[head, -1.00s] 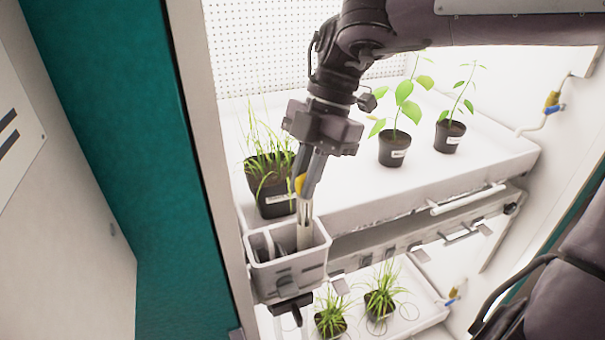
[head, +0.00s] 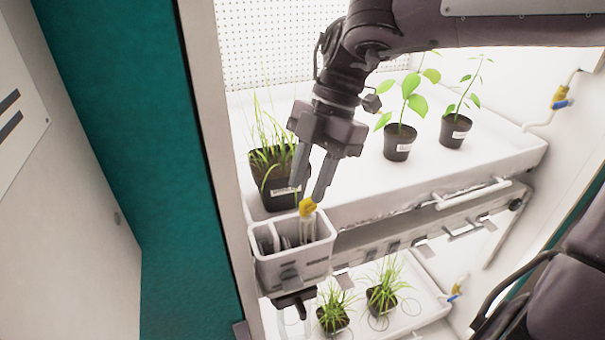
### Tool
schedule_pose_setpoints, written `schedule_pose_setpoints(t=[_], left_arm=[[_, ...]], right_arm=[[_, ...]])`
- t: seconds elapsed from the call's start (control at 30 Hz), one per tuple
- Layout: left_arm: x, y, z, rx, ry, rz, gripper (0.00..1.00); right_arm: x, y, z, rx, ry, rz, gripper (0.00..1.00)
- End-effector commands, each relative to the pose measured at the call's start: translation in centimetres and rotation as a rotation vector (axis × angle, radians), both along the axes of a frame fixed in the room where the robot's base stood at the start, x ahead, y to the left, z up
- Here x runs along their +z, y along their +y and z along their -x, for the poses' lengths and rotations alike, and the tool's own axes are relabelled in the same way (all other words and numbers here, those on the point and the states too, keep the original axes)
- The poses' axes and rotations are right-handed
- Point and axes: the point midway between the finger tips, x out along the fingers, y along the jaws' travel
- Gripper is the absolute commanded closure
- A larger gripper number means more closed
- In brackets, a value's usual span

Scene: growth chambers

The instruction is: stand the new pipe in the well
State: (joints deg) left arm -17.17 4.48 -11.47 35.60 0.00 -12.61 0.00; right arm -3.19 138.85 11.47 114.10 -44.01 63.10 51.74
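The pipe (head: 307,222) is pale with a yellow top. It stands roughly upright in the grey-white bin (head: 292,268) that hangs at the front of the upper shelf. Its lower end is hidden inside the bin. My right gripper (head: 311,191) is just above the pipe, with its two fingers spread apart around or just above the yellow top. I cannot tell whether a finger touches it. The bin has a divider, and other pale items are in its left part. My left gripper is not in view.
Potted grass (head: 272,170) stands just left of my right gripper on the upper tray. Two leafy pots (head: 399,142) (head: 455,131) stand to the right. A white handle bar (head: 473,201) runs along the shelf front. Grass pots (head: 333,318) sit on the lower tray.

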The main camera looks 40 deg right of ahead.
Motion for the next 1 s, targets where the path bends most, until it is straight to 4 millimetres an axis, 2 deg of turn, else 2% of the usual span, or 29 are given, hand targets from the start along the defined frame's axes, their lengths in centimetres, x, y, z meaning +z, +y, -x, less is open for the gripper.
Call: schedule_pose_setpoints(t=[0.27,0.4,0.47,0.7,0.73,0.8,1.0], left_arm=[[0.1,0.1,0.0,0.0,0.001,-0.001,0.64],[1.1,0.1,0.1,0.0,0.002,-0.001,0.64],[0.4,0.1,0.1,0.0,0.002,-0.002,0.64],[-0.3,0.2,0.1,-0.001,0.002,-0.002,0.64],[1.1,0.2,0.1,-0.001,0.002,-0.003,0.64],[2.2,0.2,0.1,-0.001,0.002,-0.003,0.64],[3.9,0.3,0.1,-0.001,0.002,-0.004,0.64]], right_arm=[[0.1,0.2,-0.2,0.0,0.002,0.001,0.66],[1.6,0.3,-0.3,-0.001,0.002,0.003,0.66],[2.0,-0.1,-0.5,-0.002,-0.001,0.007,0.66],[7.2,-2.2,-0.8,-0.005,-0.003,0.006,0.66],[8.5,-2.4,-0.8,-0.005,0.002,0.002,0.66],[10.0,-3.0,-0.9,-0.003,0.001,0.001,0.66],[12.0,-4.2,-0.8,-0.001,0.002,-0.001,0.66]])
